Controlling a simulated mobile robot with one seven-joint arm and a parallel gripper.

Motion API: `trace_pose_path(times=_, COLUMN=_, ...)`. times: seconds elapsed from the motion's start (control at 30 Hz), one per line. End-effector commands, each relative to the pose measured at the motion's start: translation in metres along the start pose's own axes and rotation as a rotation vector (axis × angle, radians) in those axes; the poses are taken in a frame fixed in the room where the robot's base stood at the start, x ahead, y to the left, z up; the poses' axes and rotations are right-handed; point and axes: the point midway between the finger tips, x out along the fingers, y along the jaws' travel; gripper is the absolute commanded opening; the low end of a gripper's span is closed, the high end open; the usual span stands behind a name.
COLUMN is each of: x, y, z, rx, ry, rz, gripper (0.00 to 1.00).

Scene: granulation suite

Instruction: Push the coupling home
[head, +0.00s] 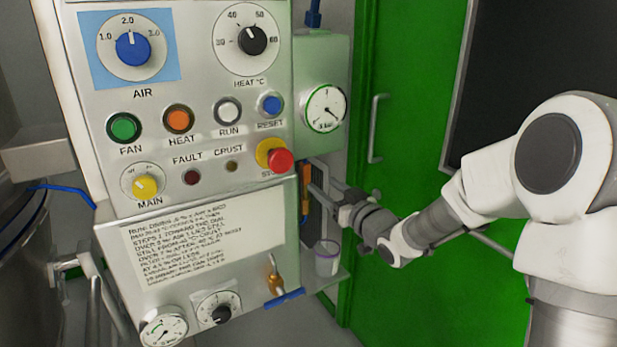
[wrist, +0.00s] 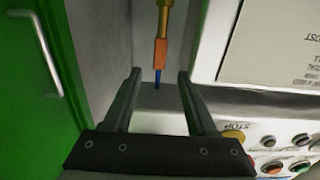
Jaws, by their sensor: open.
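The coupling, an orange sleeve (head: 306,178), hangs upright beside the control panel, below the gauge box in the head view. In the wrist view the orange sleeve (wrist: 161,52) meets a brass part (wrist: 166,20) at one end and a short blue piece (wrist: 157,79) at the other. My gripper (head: 319,188) is just right of the coupling in the head view, partly overlapping it. In the wrist view my gripper (wrist: 158,75) is open, with the coupling in line with the gap between the fingertips. I see no contact. Whether the sleeve is fully seated cannot be told.
The control panel (head: 200,90) with a red stop button (head: 280,160) stands close left of my gripper. A gauge box (head: 322,105) is above. A green door (head: 405,130) is behind.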

Motion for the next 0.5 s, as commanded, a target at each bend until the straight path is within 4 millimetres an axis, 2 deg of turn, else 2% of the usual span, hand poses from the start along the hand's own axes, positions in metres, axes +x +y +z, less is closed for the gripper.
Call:
trace_pose_path(times=0.03, x=0.011, y=-0.001, z=0.002, rx=0.0, ry=0.001, rz=-0.002, gripper=0.57)
trace_pose_path(times=0.2, x=0.043, y=0.0, z=0.002, rx=0.001, ry=0.001, rz=-0.001, gripper=0.57)
trace_pose_path(times=0.3, x=0.059, y=-0.001, z=0.001, rx=0.002, ry=0.0, rz=-0.001, gripper=0.57)
trace_pose_path(times=0.5, x=0.078, y=0.0, z=0.001, rx=0.001, ry=-0.001, rz=-0.001, gripper=0.57)
